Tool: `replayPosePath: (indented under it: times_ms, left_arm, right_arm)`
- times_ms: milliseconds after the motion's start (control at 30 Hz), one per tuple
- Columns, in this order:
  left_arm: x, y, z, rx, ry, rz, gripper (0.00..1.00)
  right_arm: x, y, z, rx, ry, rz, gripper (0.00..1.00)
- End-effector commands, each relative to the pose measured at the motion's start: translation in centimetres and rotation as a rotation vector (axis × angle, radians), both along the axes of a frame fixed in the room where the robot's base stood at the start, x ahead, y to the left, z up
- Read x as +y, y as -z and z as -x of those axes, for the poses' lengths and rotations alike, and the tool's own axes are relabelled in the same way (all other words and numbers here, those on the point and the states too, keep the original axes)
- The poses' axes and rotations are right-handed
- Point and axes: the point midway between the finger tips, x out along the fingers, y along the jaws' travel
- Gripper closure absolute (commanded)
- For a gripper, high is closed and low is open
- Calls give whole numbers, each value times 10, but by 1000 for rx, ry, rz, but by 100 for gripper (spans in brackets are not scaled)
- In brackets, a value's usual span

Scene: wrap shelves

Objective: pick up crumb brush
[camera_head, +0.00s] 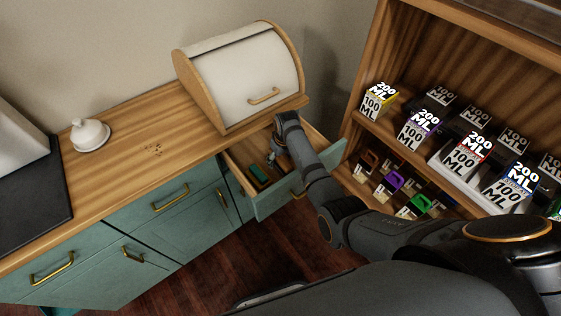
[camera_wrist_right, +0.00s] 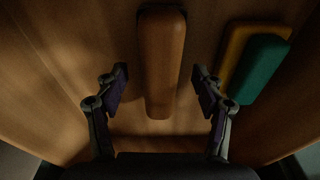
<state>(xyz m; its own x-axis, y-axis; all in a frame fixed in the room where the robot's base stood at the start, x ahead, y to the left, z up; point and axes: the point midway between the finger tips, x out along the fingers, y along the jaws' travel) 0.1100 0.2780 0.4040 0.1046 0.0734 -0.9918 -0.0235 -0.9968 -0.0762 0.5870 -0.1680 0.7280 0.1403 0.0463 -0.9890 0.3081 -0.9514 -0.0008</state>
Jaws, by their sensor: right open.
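In the right wrist view a long brown wooden piece (camera_wrist_right: 161,60), which looks like the crumb brush's back or handle, lies in the open drawer (camera_head: 271,205). Bristles are not visible. My right gripper (camera_wrist_right: 160,88) is open, with one finger on each side of its near part and a gap on both sides. I cannot tell how far the fingertips are above the drawer floor. In the head view my right gripper (camera_head: 276,162) reaches down into the drawer and partly hides its contents. My left gripper is not in view.
A green and yellow block (camera_wrist_right: 257,65) lies right of the brown piece in the drawer. A white bread box (camera_head: 243,77) stands on the counter (camera_head: 125,125) above. Crumbs (camera_head: 153,150) and a white lidded dish (camera_head: 89,134) are there too. A shelf (camera_head: 351,119) with several boxes stands right.

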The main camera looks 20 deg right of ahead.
Motion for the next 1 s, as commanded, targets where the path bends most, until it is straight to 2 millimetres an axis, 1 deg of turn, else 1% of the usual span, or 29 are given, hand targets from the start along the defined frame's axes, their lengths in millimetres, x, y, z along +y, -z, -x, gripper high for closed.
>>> replayPosePath:
  times_ms: [133, 567, 767, 833, 933, 1000]
  left_arm:
    - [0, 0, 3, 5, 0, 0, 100]
    - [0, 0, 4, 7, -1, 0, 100]
    - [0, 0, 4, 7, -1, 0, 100]
    - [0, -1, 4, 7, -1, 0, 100]
    - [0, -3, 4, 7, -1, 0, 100]
    - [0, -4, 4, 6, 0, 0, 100]
  right_arm:
    - [0, -1, 0, 0, 0, 0, 31]
    - [0, 0, 0, 0, 0, 0, 90]
    - [0, -1, 0, -1, 0, 0, 90]
    - [0, -6, -1, -2, 0, 0, 90]
    - [0, -23, -1, -5, 0, -1, 90]
    - [0, -39, -2, -6, 0, -1, 90]
